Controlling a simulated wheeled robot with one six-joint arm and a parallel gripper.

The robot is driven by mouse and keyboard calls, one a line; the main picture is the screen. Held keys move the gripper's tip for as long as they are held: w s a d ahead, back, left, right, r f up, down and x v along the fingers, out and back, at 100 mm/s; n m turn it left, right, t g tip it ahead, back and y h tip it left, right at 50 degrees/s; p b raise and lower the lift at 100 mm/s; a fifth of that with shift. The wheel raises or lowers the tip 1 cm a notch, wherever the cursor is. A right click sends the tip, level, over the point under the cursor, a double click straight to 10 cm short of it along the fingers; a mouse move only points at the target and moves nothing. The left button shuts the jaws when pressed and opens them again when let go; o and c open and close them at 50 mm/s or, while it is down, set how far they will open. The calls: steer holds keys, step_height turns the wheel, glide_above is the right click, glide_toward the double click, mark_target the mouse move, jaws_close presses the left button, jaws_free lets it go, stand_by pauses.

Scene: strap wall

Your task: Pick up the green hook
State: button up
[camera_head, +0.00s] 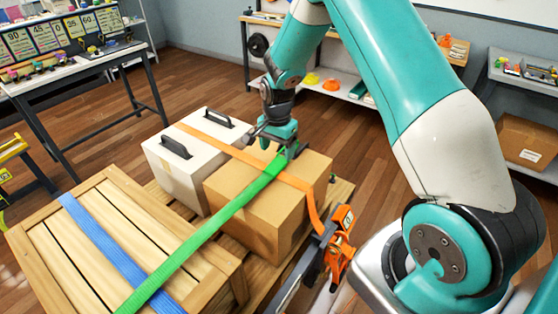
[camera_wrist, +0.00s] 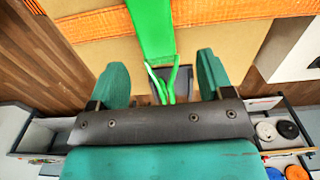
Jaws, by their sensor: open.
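The green hook (camera_wrist: 170,84) is a pair of bent green prongs at the end of the green strap (camera_wrist: 153,30). In the wrist view it lies between the two teal fingers of my gripper (camera_wrist: 161,80), with a gap on both sides. My gripper is open and holds nothing. In the head view my gripper (camera_head: 284,146) is at the far end of the green strap (camera_head: 215,218), by the cardboard box's upper edge. The hook is mostly hidden there. I cannot tell the exact depth between fingers and hook.
The strap runs over a wooden crate (camera_head: 98,235) and the cardboard box (camera_head: 252,222). An orange strap (camera_head: 237,151) crosses the box to an orange ratchet (camera_head: 340,238). A white case (camera_head: 170,165) stands left of the box. A blue strap (camera_head: 108,245) crosses the crate.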

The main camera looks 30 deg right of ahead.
mark_target(278, 162)
steer(key=shift+s+f+p, duration=0.15)
steer(key=shift+f+p, duration=0.75)
steer(key=shift+f, duration=1.5)
steer(key=c, duration=1.1)
steer(key=shift+r, duration=0.15)
step_height(278, 162, up, 20)
steer(key=b, duration=0.4)
